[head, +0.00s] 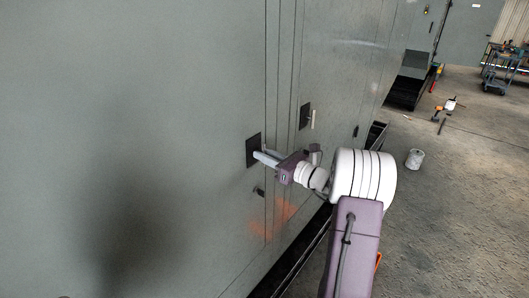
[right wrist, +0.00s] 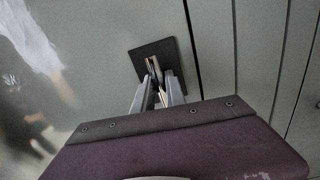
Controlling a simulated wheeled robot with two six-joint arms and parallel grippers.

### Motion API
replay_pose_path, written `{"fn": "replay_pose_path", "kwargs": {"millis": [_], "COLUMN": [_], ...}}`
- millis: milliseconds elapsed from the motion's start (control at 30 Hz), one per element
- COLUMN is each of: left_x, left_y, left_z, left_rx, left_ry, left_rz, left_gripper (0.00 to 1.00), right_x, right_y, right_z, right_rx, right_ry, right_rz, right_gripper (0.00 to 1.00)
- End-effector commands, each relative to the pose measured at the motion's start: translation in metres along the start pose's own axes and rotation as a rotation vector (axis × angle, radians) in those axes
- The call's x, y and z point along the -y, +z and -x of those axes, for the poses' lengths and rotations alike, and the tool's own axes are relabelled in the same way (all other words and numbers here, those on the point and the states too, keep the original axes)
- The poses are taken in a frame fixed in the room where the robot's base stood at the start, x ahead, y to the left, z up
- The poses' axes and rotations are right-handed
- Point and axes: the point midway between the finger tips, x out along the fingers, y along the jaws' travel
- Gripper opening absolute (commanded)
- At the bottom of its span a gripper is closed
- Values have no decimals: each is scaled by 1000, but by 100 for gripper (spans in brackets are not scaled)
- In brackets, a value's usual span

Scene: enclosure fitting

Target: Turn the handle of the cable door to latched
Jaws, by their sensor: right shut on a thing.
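The large grey door panel (head: 150,110) fills the left of the head view. A dark square handle plate (head: 251,146) sits near its right edge; it also shows in the right wrist view (right wrist: 176,48). My right gripper (head: 260,156) reaches this plate from the right. In the right wrist view, its two fingers (right wrist: 157,88) are shut on the slim metal handle (right wrist: 150,66) in front of the plate. The fingers hide part of the handle, and its exact angle is hard to tell. My left gripper is not in view.
A second dark plate with a pale upright handle (head: 313,119) is on the neighbouring panel to the right. A small dark fitting (head: 259,192) sits below the gripped handle. A grey bucket (head: 415,159), an orange tool (head: 449,105) and a cart (head: 503,68) stand on the open floor at right.

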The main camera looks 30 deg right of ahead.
Motion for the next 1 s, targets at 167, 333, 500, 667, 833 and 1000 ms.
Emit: {"fn": "replay_pose_path", "kwargs": {"millis": [167, 333, 500, 667, 833, 1000], "left_x": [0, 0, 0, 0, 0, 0], "left_y": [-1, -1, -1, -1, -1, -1], "left_z": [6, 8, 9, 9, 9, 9], "left_rx": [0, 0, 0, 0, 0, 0], "left_ry": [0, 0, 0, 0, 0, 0], "left_rz": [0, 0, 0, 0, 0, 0], "left_gripper": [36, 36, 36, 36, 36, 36], "right_x": [0, 0, 0, 0, 0, 0], "right_y": [1, 0, 0, 0, 0, 0], "right_z": [0, 0, 0, 0, 0, 0], "right_rx": [0, 1, 2, 2, 2, 2], "right_ry": [0, 0, 0, 0, 0, 0], "right_rz": [-79, -120, -136, -138, -137, -136], "right_gripper": [0, 0, 0, 0, 0, 39]}}
